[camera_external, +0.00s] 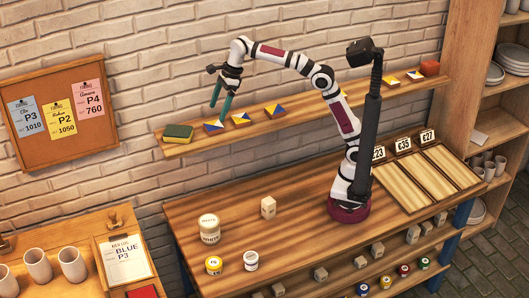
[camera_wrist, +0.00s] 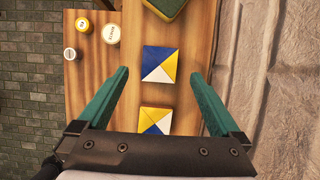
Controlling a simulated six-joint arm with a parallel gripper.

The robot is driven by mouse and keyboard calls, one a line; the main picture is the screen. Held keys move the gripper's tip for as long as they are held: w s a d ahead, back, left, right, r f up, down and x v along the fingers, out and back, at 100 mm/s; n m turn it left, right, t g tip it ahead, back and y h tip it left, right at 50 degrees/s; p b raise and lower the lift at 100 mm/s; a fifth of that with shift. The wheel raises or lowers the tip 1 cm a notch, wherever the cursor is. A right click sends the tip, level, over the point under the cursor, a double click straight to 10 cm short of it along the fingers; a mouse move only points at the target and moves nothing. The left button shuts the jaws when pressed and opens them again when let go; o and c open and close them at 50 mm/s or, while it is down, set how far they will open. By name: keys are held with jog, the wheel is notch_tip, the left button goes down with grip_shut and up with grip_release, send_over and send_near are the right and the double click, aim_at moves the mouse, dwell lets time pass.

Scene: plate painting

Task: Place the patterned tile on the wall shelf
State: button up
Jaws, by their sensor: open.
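A patterned tile (camera_external: 213,126) in blue, yellow and white lies flat on the wall shelf (camera_external: 340,96); the wrist view shows it too (camera_wrist: 159,64). Two similar tiles lie to its right, one close by (camera_external: 241,119) and one farther along (camera_external: 275,111); the nearer one shows in the wrist view (camera_wrist: 155,121). My gripper (camera_external: 219,108) is open and empty, its teal fingers pointing down just above the leftmost tile. In the wrist view the fingertips (camera_wrist: 159,73) flank that tile with clear gaps on both sides.
A green-topped sponge (camera_external: 178,132) lies at the shelf's left end. Two more tiles (camera_external: 391,81) (camera_external: 415,75) and a reddish block (camera_external: 430,68) lie at its right end. The brick wall is close behind the shelf. Jars (camera_external: 209,230) stand on the bench below.

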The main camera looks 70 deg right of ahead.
jog(key=v, duration=0.6)
jog(key=shift+r, duration=0.1)
